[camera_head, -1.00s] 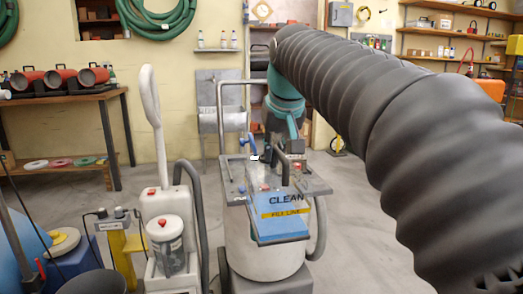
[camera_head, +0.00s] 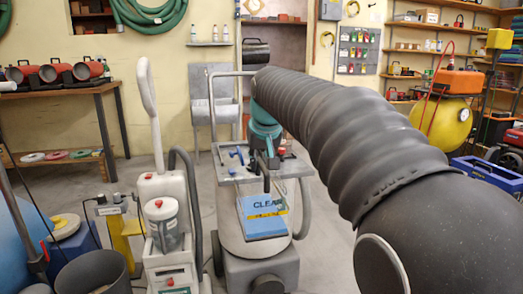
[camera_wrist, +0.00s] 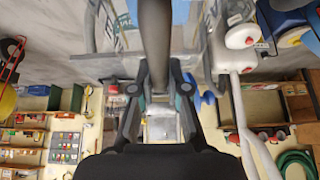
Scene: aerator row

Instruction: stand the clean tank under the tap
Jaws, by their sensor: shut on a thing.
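The clean tank (camera_head: 262,217) is a blue, see-through box with a CLEAN label and a yellow fill-line band. It shows in the head view at the front of a white-and-grey machine. My gripper (camera_head: 268,158) is above and just behind it. In the wrist view my gripper (camera_wrist: 160,88) is shut on a dark bar-like handle (camera_wrist: 155,35), with see-through walls beyond it. Whether the tank touches the machine is hard to tell. A blue lever-like part (camera_head: 237,153) is left of my gripper; I cannot tell whether it is the tap.
The machine (camera_head: 258,268) has a tall tube handle (camera_head: 210,85). A steel sink-like fixture (camera_head: 199,112) is on the wall behind. A white machine (camera_head: 170,220) and a dark bin (camera_head: 92,272) crowd the left. A yellow-and-orange unit (camera_head: 450,122) is at right. Bare floor lies between.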

